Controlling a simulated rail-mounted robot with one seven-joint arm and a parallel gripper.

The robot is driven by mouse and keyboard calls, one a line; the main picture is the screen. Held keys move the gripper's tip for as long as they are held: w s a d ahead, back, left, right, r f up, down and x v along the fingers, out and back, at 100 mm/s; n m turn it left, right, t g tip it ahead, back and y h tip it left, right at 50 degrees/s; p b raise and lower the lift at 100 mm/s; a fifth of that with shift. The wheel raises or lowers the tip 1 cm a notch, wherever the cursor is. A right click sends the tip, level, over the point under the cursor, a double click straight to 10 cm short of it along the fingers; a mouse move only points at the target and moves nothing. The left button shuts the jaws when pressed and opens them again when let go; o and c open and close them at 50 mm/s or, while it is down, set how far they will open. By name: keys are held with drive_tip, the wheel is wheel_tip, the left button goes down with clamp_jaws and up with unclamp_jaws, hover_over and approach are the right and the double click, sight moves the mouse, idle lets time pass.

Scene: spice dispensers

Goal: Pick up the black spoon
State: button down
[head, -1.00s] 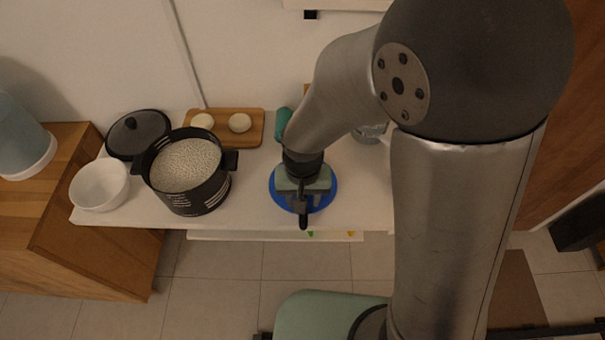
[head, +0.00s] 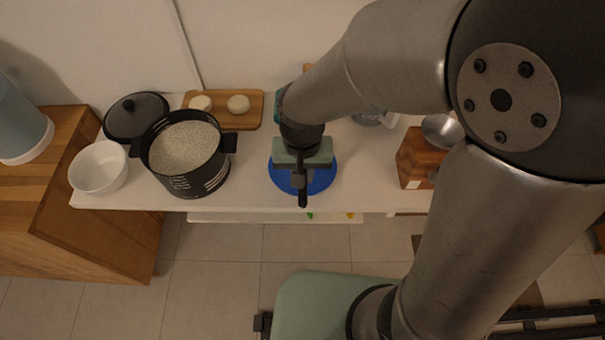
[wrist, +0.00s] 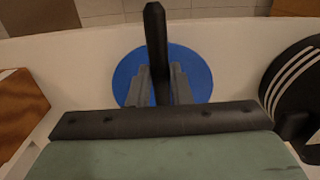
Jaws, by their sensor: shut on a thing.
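The black spoon (wrist: 155,38) is a long dark piece held between the two fingers of my gripper (wrist: 161,88). In the wrist view its narrow end points away from the gripper, past the edge of the blue round plate (wrist: 200,72). In the head view my gripper (head: 303,172) is over the blue plate (head: 325,180), and the spoon (head: 303,197) sticks out toward the table's front edge. The rest of the spoon is hidden by the gripper. Whether the spoon touches the plate cannot be told.
A black pot (head: 205,183) of white grains stands left, with a white bowl (head: 98,178), a black lid (head: 135,115) and a wooden board (head: 250,110) around it. A wooden box (head: 415,160) with a metal bowl (head: 440,131) stands right. White tabletop (head: 250,197) lies between.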

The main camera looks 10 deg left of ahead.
drive_tip(key=s+r, duration=0.3)
drive_tip(key=r, duration=0.1)
drive_tip(key=shift+s+d+r, duration=0.15)
drive_tip(key=shift+s+r, duration=0.15)
drive_tip(key=shift+s, duration=0.1)
drive_tip(key=s+r+b, duration=0.1)
drive_tip(key=s+r, duration=0.3)
drive_tip(key=s, duration=0.5)
drive_tip(key=shift+d, duration=0.4)
